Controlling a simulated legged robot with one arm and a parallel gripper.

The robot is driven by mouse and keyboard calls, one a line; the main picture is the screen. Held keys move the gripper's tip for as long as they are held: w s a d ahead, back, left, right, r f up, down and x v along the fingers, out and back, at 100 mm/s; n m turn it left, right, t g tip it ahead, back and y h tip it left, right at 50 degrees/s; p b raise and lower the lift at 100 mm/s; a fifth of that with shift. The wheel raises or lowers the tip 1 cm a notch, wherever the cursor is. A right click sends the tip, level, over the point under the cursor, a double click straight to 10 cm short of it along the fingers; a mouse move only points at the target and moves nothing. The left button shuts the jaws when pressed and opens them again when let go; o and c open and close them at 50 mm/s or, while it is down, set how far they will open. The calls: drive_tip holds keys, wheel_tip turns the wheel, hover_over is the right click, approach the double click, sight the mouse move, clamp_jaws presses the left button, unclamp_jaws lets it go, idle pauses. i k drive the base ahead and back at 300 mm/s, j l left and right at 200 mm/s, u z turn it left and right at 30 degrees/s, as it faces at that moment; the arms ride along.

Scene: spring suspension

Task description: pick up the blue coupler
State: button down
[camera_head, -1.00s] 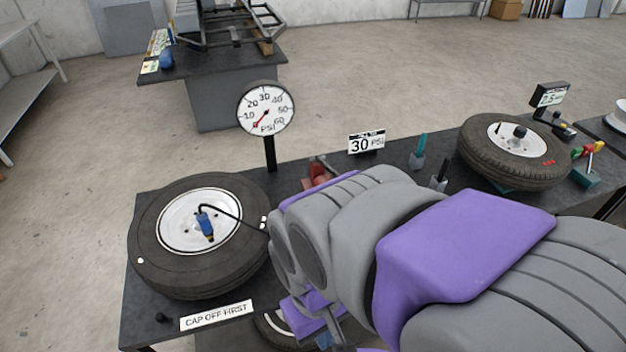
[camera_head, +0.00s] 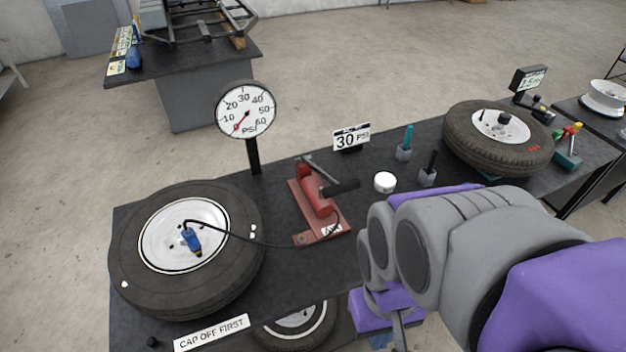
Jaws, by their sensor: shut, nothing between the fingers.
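The blue coupler (camera_head: 191,240) rests on the white rim of the left tyre (camera_head: 130,285), with a brass-coloured end toward the front. A thin black hose runs from it to the right, to the red foot pump (camera_head: 318,205). My gripper (camera_head: 401,335) is low at the bottom of the picture, in front of the table's front edge, well to the right of the coupler and apart from it. It is shut and empty. Its tips are partly cut off by the lower picture edge.
A dial gauge (camera_head: 246,110) stands behind the left tyre. A "30 PSI" sign (camera_head: 351,138), a white round cap (camera_head: 385,182) and small holders stand at the back right. A second tyre (camera_head: 470,150) lies farther right. A "CAP OFF FIRST" label (camera_head: 211,334) is at the front edge.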

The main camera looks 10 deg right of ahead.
sight(194, 245)
drive_tip(key=k+j+u, duration=0.1)
drive_tip(key=j+u, duration=0.2)
drive_tip(key=u, duration=0.2)
drive_tip(key=k+j+u, duration=0.1)
drive_tip(key=j+u, duration=0.2)
drive_tip(key=u, duration=0.15)
drive_tip(key=j+u, duration=0.35)
drive_tip(key=u, duration=0.15)
drive_tip(key=i+j, duration=0.15)
drive_tip(key=j, duration=0.15)
drive_tip(key=i+j+u, duration=0.1)
drive_tip(key=i+j+z, duration=0.15)
drive_tip(key=z, duration=0.3)
drive_tip(key=i+j+z, duration=0.1)
drive_tip(key=j+z, duration=0.2)
drive_tip(key=z, duration=0.2)
drive_tip(key=i+j+z, duration=0.1)
drive_tip(key=j+z, duration=0.15)
drive_tip(key=z, duration=0.2)
drive_tip(key=i+j+z, duration=0.1)
drive_tip(key=j+z, duration=0.35)
drive_tip(key=i+j+z, duration=0.1)
drive_tip(key=z, duration=0.35)
drive_tip(key=k+j, duration=0.05)
drive_tip(key=j, duration=0.05)
